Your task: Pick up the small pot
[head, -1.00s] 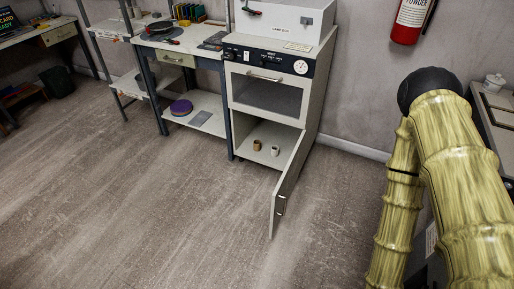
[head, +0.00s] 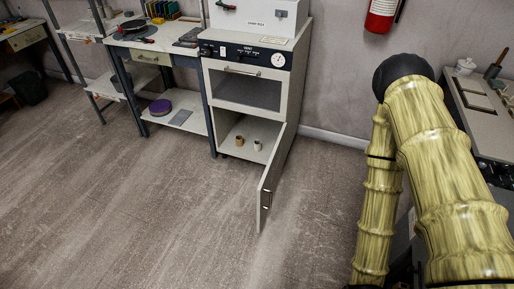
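Two small cup-like vessels stand upright on the floor of the open lower cabinet under the oven: a brown pot (head: 239,141) on the left and a whitish pot (head: 257,146) on the right, apart from each other. A white lidded pot (head: 465,68) stands at the back of the bench on the right. I cannot tell from the picture which of these is the small pot. My arm fills the right side of the head view, far from the cabinet. My gripper is not in view.
The cabinet door (head: 269,186) hangs open to the right, jutting towards me. The oven unit (head: 245,90) stands against the wall. A workbench (head: 166,60) with a purple disc (head: 160,107) on its shelf is left of it. The floor (head: 150,210) in front is clear.

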